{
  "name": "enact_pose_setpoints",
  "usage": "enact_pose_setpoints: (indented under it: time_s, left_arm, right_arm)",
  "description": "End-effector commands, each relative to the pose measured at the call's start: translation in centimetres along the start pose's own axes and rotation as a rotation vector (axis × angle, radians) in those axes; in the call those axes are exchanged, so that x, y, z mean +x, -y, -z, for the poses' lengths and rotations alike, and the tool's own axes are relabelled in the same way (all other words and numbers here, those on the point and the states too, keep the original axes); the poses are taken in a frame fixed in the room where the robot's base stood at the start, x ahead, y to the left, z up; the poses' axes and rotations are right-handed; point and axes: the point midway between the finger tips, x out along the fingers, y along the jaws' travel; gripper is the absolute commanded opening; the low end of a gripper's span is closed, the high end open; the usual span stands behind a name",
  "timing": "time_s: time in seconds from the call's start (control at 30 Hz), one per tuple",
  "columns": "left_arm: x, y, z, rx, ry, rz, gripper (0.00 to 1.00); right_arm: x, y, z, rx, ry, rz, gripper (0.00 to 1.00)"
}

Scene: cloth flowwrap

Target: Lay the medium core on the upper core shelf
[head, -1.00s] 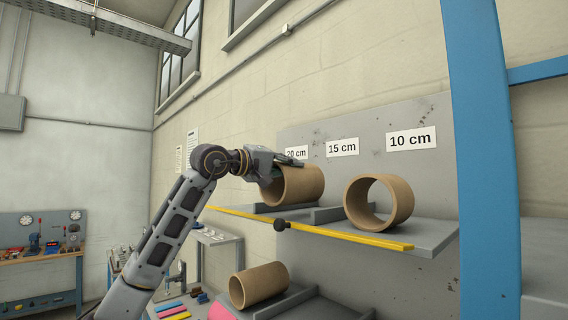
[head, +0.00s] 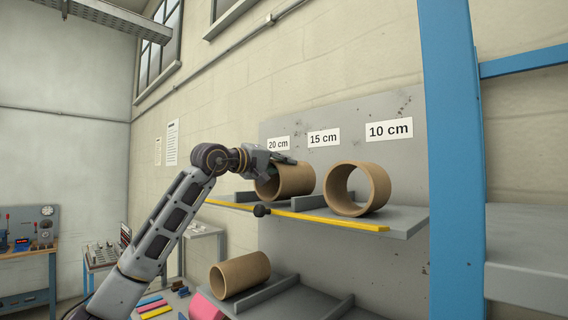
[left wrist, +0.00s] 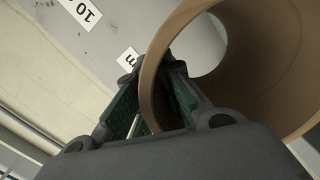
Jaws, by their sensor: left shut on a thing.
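My left gripper (head: 280,160) is shut on the wall of a brown cardboard core (head: 294,181), which I take to be the medium core. In the left wrist view the held core (left wrist: 265,75) has its near wall between the fingers (left wrist: 152,72). The core lies on its side over the upper core shelf (head: 400,217), below and between the 20 cm (head: 278,144) and 15 cm (head: 323,138) labels. I cannot tell whether it touches the shelf. My right gripper is not in view.
Another core (head: 372,188) lies on the upper shelf to the right, below the 10 cm label (head: 390,130). A third core (head: 240,275) lies on the lower shelf. Low dividers (head: 309,202) and a yellow front edge (head: 330,219) bound the shelf. A blue post (head: 452,150) stands right.

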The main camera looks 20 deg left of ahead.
Motion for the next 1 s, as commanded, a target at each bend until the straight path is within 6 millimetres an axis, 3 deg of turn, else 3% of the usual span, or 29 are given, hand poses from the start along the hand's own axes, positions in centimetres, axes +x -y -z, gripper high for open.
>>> enact_pose_setpoints:
  time_s: [1.0]
  left_arm:
    - [-0.03,0.69,-0.33,0.000,0.000,-0.003,0.00]
  right_arm:
    - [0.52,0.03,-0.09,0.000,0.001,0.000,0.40]
